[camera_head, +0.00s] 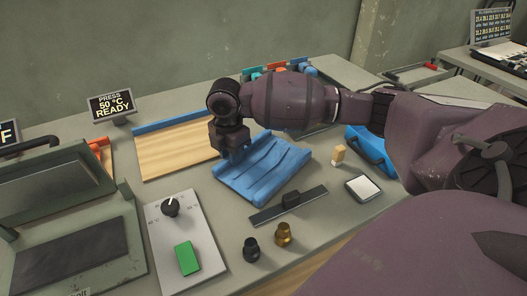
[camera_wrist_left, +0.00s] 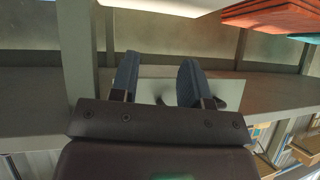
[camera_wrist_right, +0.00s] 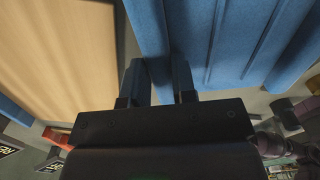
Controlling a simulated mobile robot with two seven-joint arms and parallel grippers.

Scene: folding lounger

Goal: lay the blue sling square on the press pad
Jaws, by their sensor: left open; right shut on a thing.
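The blue sling (camera_head: 268,168) lies on the table right of the wooden board, with raised folds along its length. My right gripper (camera_head: 232,158) is at its left edge, pointing down. In the right wrist view the gripper (camera_wrist_right: 160,82) is shut on the edge of the blue sling (camera_wrist_right: 225,40). The press (camera_head: 65,225) stands open at the left, its dark flat pad (camera_head: 72,258) bare. My left gripper (camera_wrist_left: 160,80) is open and empty in the left wrist view, away from the sling; it is not in the head view.
A control panel (camera_head: 178,240) with a knob and green button lies between press and sling. A dark bar (camera_head: 290,203), black and brass knobs (camera_head: 284,235), a white-topped pad (camera_head: 363,188) and a blue tray (camera_head: 368,150) surround the sling. A wooden board (camera_head: 175,150) with blue edge lies behind.

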